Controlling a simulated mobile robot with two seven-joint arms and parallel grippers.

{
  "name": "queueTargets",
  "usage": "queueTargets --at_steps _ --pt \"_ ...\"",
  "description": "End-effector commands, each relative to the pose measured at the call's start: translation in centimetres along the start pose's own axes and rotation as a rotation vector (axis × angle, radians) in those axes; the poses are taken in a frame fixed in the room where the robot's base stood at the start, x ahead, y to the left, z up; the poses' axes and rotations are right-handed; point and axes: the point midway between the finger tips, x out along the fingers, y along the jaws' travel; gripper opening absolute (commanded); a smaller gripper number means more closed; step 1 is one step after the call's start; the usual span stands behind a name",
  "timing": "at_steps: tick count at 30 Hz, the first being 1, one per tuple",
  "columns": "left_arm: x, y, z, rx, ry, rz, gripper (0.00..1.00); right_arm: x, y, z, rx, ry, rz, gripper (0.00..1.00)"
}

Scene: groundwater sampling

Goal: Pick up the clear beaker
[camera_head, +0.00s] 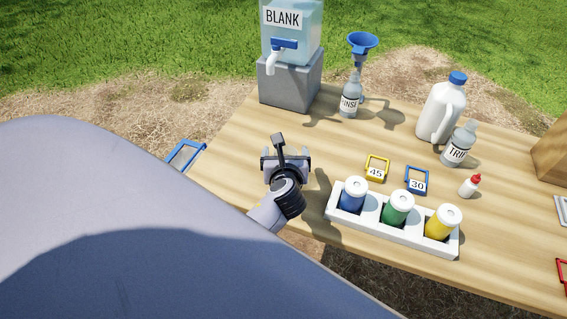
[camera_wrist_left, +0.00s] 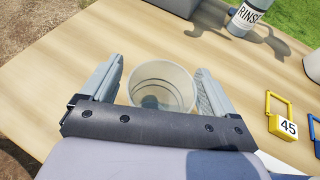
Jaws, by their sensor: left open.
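The clear beaker (camera_wrist_left: 163,88) stands on the wooden table (camera_wrist_left: 72,72) in the left wrist view, seen from above with its round rim showing. My left gripper (camera_wrist_left: 160,92) is open, with one finger on each side of the beaker. I cannot tell whether the fingers touch its wall. In the head view my left gripper (camera_head: 286,156) is over the table's left part, and it hides most or all of the beaker there. My right gripper is not in view.
A white tray (camera_head: 391,232) with blue, green and yellow-filled bottles stands right of the gripper. Yellow 45 (camera_head: 376,170) and blue 30 (camera_head: 416,181) tags lie behind it. The BLANK dispenser (camera_head: 290,82), RINSE bottle (camera_head: 349,101) and white jug (camera_head: 440,110) stand farther back.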

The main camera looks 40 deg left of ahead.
Motion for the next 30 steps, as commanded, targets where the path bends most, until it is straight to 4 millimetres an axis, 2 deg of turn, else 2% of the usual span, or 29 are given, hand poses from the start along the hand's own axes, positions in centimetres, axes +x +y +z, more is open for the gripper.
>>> queueTargets --at_steps 10,11,15,16,25,30 --pt "-0.1 -0.2 -0.2 0.0 0.001 0.0 0.89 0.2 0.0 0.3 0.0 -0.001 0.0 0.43" --pt "-0.1 -0.2 -0.2 0.0 0.001 0.0 0.82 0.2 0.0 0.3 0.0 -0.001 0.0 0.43" --pt "-0.1 -0.1 -0.2 -0.001 0.001 0.0 0.37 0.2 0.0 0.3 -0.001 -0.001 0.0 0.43" --pt "-0.1 -0.1 -0.2 -0.001 0.001 0.0 0.34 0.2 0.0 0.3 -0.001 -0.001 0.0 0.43" --pt "-0.1 -0.1 -0.1 -0.001 0.0 0.0 0.34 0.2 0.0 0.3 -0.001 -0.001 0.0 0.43" --pt "-0.5 -0.1 1.1 -0.002 -0.001 0.001 0.34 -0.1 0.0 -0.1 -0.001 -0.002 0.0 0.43"
